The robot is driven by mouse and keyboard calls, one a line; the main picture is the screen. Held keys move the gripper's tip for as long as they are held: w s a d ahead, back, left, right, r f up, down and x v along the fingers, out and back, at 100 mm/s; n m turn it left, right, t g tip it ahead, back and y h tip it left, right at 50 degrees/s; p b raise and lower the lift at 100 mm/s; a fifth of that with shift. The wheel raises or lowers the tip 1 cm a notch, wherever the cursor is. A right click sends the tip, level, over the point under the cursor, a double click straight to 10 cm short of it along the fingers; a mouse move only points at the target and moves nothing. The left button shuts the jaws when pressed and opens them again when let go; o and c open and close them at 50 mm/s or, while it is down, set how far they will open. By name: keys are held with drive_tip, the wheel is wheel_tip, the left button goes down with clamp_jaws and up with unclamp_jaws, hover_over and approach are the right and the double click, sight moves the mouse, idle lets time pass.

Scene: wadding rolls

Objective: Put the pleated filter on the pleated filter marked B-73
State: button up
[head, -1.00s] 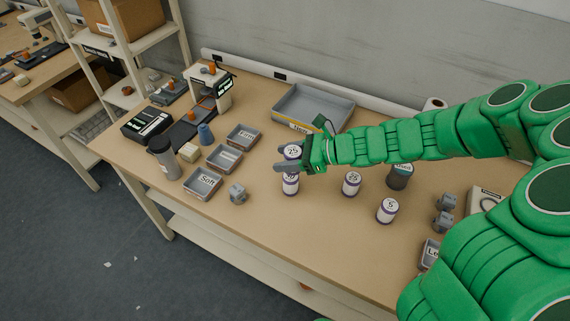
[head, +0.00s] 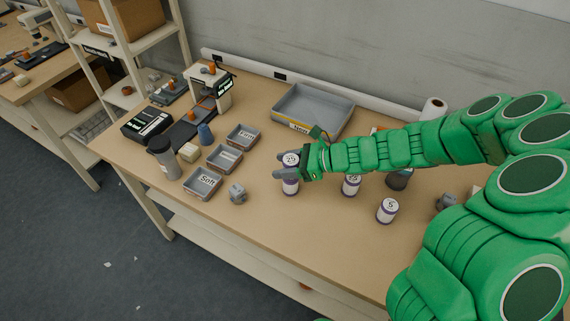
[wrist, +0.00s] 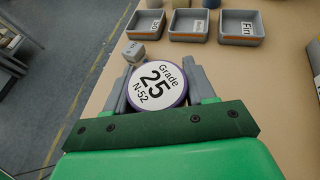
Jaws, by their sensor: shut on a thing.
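In the wrist view my gripper (wrist: 160,92) is shut around a pleated filter (wrist: 157,84), a white-topped, purple-rimmed cylinder marked "Grade 25 N-52". In the head view this held filter (head: 291,159) is upright between the fingers of my gripper (head: 284,167). Directly below it stands another upright white and purple filter (head: 290,188). The held one hides its top, and I cannot tell whether the two touch. The mark B-73 is not legible in any view.
Two similar filters, one marked 25 (head: 351,186) and one marked 5 (head: 388,211), stand to the right. A grey block (head: 238,194) and a tray labelled Soft (head: 203,183) lie to the left. A large grey bin (head: 345,113) stands behind. The front table strip is clear.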

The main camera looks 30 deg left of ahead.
drive_tip(key=shift+f, duration=0.1)
drive_tip(key=o, duration=1)
drive_tip(key=shift+o, duration=0.2)
drive_tip(key=v, duration=1.2)
